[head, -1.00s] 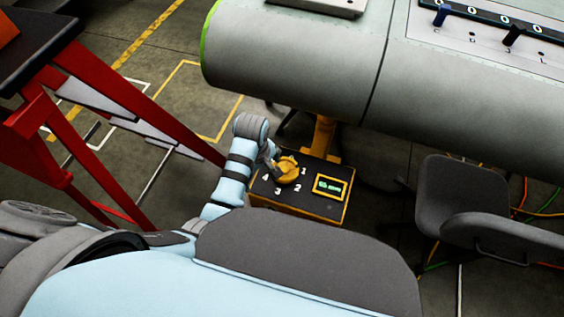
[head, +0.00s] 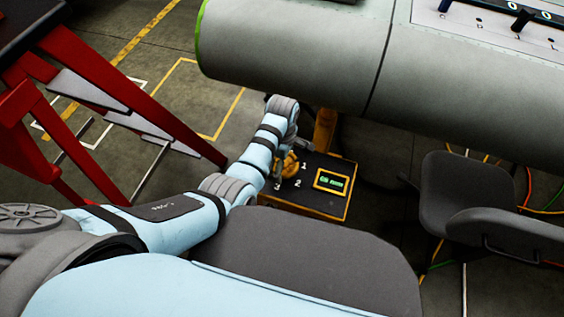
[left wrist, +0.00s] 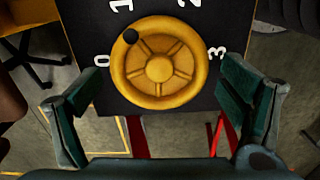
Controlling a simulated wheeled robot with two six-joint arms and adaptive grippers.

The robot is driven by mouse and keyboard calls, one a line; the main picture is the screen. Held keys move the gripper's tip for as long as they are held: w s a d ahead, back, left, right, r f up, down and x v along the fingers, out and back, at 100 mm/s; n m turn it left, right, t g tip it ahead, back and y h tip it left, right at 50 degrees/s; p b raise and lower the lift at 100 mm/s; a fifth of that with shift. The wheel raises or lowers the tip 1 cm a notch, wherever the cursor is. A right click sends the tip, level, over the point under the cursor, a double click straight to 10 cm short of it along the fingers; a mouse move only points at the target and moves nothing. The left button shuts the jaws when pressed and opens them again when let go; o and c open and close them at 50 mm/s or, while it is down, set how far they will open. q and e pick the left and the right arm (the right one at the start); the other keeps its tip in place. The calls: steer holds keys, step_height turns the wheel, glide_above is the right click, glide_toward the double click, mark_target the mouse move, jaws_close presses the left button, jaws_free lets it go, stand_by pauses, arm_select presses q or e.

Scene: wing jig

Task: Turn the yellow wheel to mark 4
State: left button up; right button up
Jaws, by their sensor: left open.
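The yellow wheel (head: 291,164) sits on a dark panel (head: 318,203) in the head view, partly hidden by my left arm. In the left wrist view the spoked wheel (left wrist: 160,64) faces the camera, and a dark round spot (left wrist: 130,36) on its rim lies between marks 0 and 1. Marks 0, 1, 2 and 3 show around it there; I see no mark 4. My left gripper (left wrist: 162,72) is open, with one finger at each side of the wheel's lower part and visible gaps to it. My right gripper is not in view.
A small yellow-framed green display (head: 332,181) is on the panel. A large grey wing section (head: 300,55) hangs behind and above. A red stand (head: 130,90) is at left, and a dark chair (head: 455,195) stands at right.

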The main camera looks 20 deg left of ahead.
arm_select(q)
steer(key=c, duration=1.2)
steer(key=shift+o, duration=0.2)
steer(key=shift+r+m, duration=0.1)
steer(key=shift+m, duration=0.2)
